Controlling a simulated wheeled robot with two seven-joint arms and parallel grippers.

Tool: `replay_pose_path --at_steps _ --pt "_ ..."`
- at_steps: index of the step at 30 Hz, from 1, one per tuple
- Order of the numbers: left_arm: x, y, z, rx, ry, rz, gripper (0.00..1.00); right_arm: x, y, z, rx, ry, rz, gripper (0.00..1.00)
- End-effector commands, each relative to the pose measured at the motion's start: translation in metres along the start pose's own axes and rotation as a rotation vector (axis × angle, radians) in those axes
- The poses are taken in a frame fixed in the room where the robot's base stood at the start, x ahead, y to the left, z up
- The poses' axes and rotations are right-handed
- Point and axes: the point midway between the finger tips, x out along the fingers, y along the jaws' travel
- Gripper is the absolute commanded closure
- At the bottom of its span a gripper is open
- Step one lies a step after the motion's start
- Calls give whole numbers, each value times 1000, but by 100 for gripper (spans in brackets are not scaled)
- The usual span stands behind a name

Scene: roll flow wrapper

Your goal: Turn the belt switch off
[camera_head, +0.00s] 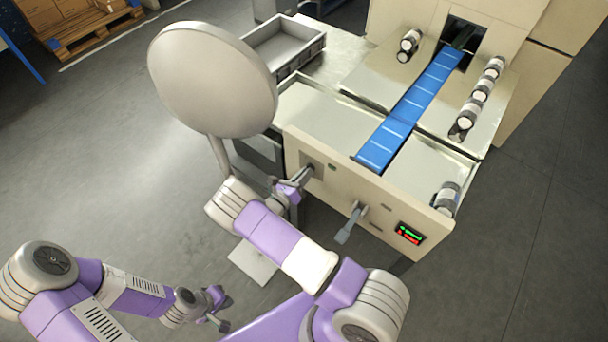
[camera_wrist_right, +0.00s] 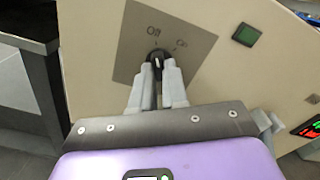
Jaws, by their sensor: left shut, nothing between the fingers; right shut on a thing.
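The belt switch is a black rotary knob (camera_wrist_right: 157,55) on a grey plate (camera_wrist_right: 188,38) marked Off and On. The plate also shows on the machine's front panel in the head view (camera_head: 313,163). My right gripper (camera_wrist_right: 158,68) is shut on the knob, with a fingertip on each side. In the head view my right gripper (camera_head: 304,177) is at the plate and covers the knob. The knob's white mark points roughly up toward Off; its exact angle is hard to tell. My left gripper (camera_head: 221,314) is shut and empty, low over the floor, away from the machine.
A green square light (camera_wrist_right: 246,34) sits right of the plate. A grey lever (camera_head: 351,222) and a red-green display (camera_head: 410,233) are further right on the panel. A blue belt (camera_head: 408,110) runs on top. A large round disc (camera_head: 212,78) stands left of the machine.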

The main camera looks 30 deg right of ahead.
Motion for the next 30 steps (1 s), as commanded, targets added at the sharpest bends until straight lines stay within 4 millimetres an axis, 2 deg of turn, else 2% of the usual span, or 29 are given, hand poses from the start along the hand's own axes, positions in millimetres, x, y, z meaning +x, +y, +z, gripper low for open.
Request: replay_pose_path --at_steps 1,5,6,13,16,24,30 --pt "0 0 0 0 0 0 100 -1 0 -1 -2 2 1 82" --pt "0 0 0 0 0 0 100 0 0 -1 -1 2 1 62" --pt "0 0 0 0 0 0 100 0 0 -1 -1 2 1 61" --pt "0 0 0 0 0 0 100 -1 0 0 0 1 1 61" --pt "-1 0 0 0 0 0 100 -6 0 0 0 0 2 61" --pt "-6 2 0 0 0 0 100 -50 0 0 0 0 4 61" --pt "-7 3 0 0 0 0 100 -73 0 0 0 1 2 61"
